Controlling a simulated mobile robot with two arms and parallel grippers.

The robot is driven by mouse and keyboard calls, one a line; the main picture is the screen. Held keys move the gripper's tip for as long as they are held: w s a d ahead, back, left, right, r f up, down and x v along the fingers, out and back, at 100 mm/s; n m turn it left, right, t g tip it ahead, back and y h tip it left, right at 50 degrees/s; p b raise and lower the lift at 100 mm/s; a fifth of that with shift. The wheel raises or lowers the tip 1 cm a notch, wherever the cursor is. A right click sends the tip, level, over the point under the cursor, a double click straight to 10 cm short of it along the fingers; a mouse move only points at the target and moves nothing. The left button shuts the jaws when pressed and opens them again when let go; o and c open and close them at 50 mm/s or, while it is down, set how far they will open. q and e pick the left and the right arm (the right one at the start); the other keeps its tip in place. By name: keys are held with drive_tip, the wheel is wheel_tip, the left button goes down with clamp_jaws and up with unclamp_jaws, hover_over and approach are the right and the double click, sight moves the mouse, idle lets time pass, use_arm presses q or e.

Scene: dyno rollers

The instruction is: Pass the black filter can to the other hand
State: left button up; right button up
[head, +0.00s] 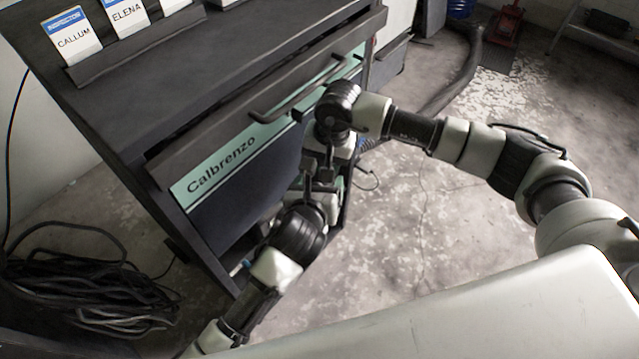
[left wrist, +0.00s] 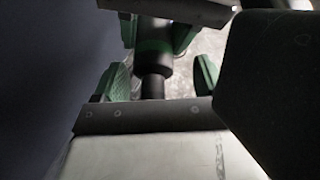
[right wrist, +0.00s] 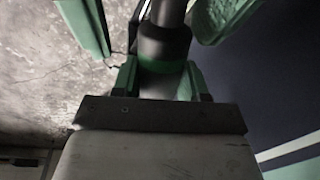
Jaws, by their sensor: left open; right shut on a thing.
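The black filter can (left wrist: 154,64) is a dark cylinder in the left wrist view, with a green part above it. In the right wrist view the can (right wrist: 164,42) runs upward from my right gripper (right wrist: 158,82), whose green-padded fingers are shut on its near end. My left gripper (left wrist: 158,80) is open, its green pads on either side of the can with gaps to it. In the head view my right gripper (head: 324,158) points down and my left gripper (head: 321,192) points up to meet it. The can is mostly hidden there.
A dark workbench cabinet (head: 237,210) with a green "Calbrenzo" strip stands close beside both grippers. Name cards (head: 75,40) stand on its top. Coiled black cables (head: 90,290) lie on the floor at left. The concrete floor (head: 420,220) to the right is mostly clear.

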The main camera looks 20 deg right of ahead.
use_arm(q)
drive_tip(key=shift+s, duration=0.1)
drive_tip(key=c, duration=1)
drive_tip(key=shift+d, duration=0.1)
use_arm(e)
drive_tip(key=o, duration=1)
